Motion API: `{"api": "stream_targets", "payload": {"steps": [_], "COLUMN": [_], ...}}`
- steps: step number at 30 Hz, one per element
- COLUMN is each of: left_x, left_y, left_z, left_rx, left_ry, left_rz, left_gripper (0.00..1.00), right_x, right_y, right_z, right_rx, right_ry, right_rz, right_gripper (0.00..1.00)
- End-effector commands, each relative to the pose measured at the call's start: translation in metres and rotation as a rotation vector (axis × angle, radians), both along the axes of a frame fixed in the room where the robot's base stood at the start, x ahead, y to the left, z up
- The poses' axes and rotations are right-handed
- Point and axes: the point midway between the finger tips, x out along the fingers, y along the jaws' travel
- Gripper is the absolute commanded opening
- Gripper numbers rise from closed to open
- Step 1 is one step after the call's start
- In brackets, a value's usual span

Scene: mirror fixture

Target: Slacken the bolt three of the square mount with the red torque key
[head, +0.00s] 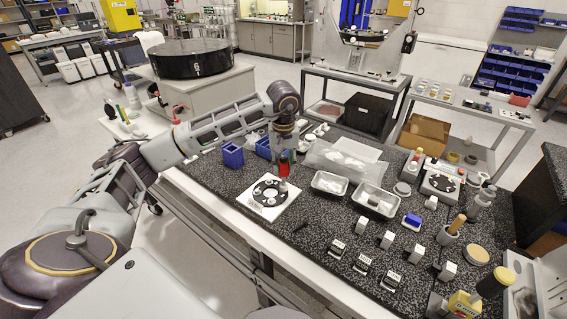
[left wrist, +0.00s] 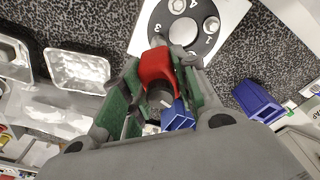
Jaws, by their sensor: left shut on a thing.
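The square mount (head: 262,211) is a white plate with a black disc and several silver bolts, lying on the dark speckled table. In the left wrist view the mount (left wrist: 235,12) is at the top, with the numbers 4, 1 and 3 readable. The red torque key (head: 284,168) is in my left gripper (head: 284,155), over the far right part of the disc. In the left wrist view the key (left wrist: 156,66) sits between the green-padded fingers of the gripper (left wrist: 165,75), near the number 3. Bolt three is hidden there; contact cannot be told. My right gripper is not in view.
A similar mount (head: 440,184) is farther right. Several white labelled blocks (head: 362,225) stand nearer the front. Bare tabletop surrounds the mount's front.

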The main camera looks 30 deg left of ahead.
Motion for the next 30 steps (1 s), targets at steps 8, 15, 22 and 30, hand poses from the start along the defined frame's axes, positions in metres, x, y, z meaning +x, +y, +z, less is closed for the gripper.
{"api": "stream_targets", "payload": {"steps": [8, 15, 22, 30], "left_x": [0.0002, 0.0001, 0.0, -0.0001], "left_y": [0.0001, 0.0, -0.0002, -0.0005], "left_z": [-0.0024, -0.0027, -0.003, -0.0032], "left_rx": [0.0, 0.0, 0.0, -0.001], "left_ry": [-0.001, 0.0, 0.0, 0.001], "left_rz": [0.0, 0.0, 0.0, 0.041], "left_gripper": [0.0, 0.0, 0.0, 0.0], "right_x": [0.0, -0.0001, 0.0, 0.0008], "right_y": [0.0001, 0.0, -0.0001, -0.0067], "right_z": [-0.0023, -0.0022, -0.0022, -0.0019], "right_rx": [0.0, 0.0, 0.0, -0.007], "right_ry": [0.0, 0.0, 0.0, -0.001], "right_rz": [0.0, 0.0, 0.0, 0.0], "right_gripper": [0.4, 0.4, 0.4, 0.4]}}
